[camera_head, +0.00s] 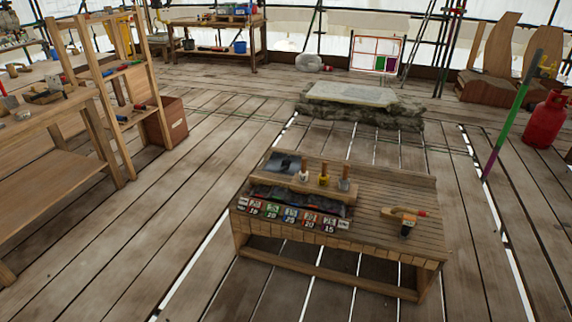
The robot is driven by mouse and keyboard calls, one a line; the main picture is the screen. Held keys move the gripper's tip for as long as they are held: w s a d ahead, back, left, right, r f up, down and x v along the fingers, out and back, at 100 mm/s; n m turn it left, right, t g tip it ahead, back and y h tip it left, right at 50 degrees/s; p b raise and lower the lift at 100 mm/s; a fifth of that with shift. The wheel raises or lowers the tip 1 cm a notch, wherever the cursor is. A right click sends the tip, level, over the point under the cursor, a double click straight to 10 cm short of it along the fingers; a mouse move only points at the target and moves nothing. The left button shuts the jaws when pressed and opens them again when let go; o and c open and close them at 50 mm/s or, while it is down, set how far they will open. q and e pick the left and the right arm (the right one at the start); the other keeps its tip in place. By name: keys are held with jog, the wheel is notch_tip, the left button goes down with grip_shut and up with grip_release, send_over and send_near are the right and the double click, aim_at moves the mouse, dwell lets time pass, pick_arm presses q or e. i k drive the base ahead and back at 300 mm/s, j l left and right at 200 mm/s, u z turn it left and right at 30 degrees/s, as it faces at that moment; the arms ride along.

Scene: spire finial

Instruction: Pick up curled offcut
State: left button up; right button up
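I cannot make out a curled offcut for certain. A small dark piece (287,165) lies on a grey sheet (273,158) at the back left of a low slatted wooden table (385,185); it is too small to tell if it is curled. Neither of my grippers is in view.
The table also bears upright tools (324,175) in a wooden rack, a row of numbered cards (290,215) and a wooden-handled tool (406,225). A stone slab (355,97) lies behind. Shelving (120,85) and a workbench stand left, a red gas cylinder (546,120) right. Plank floor between is clear, with gaps.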

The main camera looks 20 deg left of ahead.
aim_at(286, 163)
jog(key=u, duration=0.9)
jog(key=i+j+u, duration=0.25)
jog(key=i+u, duration=0.2)
jog(key=i, duration=0.45)
jog(key=i+u, duration=0.45)
jog(key=i, duration=0.45)
jog(key=i+l+u, duration=0.1)
jog(key=i+u, duration=0.3)
jog(key=i, duration=1.15)
jog(key=i+l+z, duration=0.15)
jog(key=i+z, duration=0.7)
jog(key=z, duration=0.15)
jog(key=i+j+z, duration=0.15)
jog(key=i+z, duration=0.35)
jog(key=i+l+z, duration=0.15)
jog(key=i+z, duration=0.15)
jog(key=i, duration=0.6)
jog(key=i+z, duration=0.35)
jog(key=i, duration=0.5)
jog(key=i+z, duration=0.1)
jog(key=z, duration=0.85)
jog(key=i+j+z, duration=0.1)
jog(key=z, duration=0.4)
jog(key=j+z, duration=0.2)
jog(key=z, duration=0.25)
jog(key=i, duration=0.05)
